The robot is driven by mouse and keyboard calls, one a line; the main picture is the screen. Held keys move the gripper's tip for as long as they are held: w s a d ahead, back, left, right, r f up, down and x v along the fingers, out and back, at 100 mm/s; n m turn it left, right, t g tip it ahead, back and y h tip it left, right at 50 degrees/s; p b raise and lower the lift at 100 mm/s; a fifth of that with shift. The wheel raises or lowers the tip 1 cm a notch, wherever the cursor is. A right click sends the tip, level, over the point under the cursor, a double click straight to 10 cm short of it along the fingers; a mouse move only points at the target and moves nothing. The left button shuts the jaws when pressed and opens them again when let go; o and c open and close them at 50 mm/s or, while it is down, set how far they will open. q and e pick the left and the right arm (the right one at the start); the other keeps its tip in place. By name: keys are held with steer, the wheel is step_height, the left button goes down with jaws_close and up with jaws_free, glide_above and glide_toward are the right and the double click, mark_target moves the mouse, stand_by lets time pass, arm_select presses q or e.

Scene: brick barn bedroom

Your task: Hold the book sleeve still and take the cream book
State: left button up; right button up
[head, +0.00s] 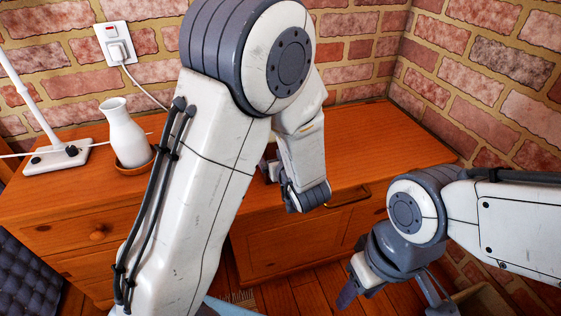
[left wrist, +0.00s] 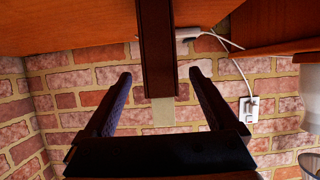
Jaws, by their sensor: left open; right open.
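In the left wrist view, which is upside down, a dark brown upright sleeve (left wrist: 157,45) stands at the desk. A small cream patch (left wrist: 163,112), seemingly the cream book, shows at its end away from the desk. My left gripper (left wrist: 160,74) is open, one finger on each side of the sleeve, with visible gaps. In the head view my left arm hides the sleeve and book. My right gripper (head: 396,292) is open and empty at the lower right, in front of the desk and apart from it.
The wooden desk (head: 350,150) has bare top at the right. A white vase (head: 127,135) on a brown saucer and a white power strip (head: 55,158) stand at the left. A wall socket (head: 116,43) has a cable. Brick walls close the back and right.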

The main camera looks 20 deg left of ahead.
arm_select(q)
steer(key=b+x, duration=0.2)
steer(key=x, duration=0.5)
steer(key=shift+a+f+b, duration=0.15)
steer(key=shift+f+b, duration=0.05)
steer(key=shift+b, duration=0.1)
steer(key=shift+w+a+f, duration=0.1)
steer(key=shift+w+a, duration=0.2)
steer(key=shift+w, duration=0.3)
